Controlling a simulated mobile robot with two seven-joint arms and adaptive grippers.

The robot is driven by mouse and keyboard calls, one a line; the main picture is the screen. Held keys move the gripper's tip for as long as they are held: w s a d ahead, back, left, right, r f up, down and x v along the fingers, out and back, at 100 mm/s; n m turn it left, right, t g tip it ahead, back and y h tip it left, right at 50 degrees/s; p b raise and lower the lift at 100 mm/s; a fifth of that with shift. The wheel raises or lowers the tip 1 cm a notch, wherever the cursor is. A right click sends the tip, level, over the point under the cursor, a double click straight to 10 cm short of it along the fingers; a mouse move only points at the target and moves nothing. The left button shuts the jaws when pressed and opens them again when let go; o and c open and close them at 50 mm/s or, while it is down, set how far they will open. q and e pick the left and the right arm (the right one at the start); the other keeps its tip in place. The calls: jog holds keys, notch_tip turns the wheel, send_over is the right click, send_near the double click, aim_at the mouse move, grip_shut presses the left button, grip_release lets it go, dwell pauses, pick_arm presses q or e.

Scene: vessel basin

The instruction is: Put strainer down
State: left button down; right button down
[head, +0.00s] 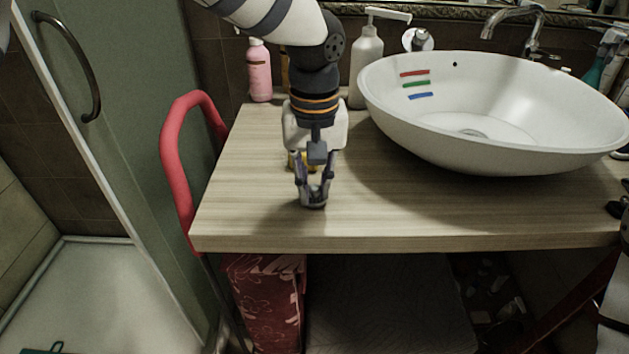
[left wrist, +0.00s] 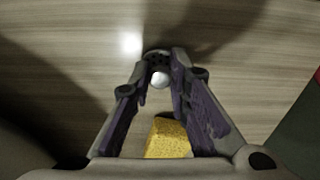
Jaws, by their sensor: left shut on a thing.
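My left gripper (head: 314,190) points down over the wooden counter, left of the basin. It is shut on the strainer (head: 313,202), a small, dark, round piece. In the left wrist view the strainer (left wrist: 158,60) is between the fingertips (left wrist: 160,78), with holes in its rim and a pale round knob. It is at or just above the counter; I cannot tell whether it touches. In the head view the sponge (head: 294,160) is partly hidden behind the gripper.
The white basin (head: 470,155) stands on the counter (head: 430,212) to the right, with red, green and blue marks inside. A pink bottle (head: 260,72) and a white pump bottle (head: 366,65) stand at the back. A red rail (head: 172,150) is at the left edge. The front counter is clear.

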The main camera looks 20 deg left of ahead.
aim_at(315, 189)
pick_arm(q)
jog(key=c, duration=1.5)
grip_release()
jog(key=shift+f, duration=0.1)
jog(key=r, duration=1.2)
jog(key=shift+s+d+r, duration=0.1)
jog(key=shift+s+r, duration=0.05)
jog(key=shift+s, duration=0.1)
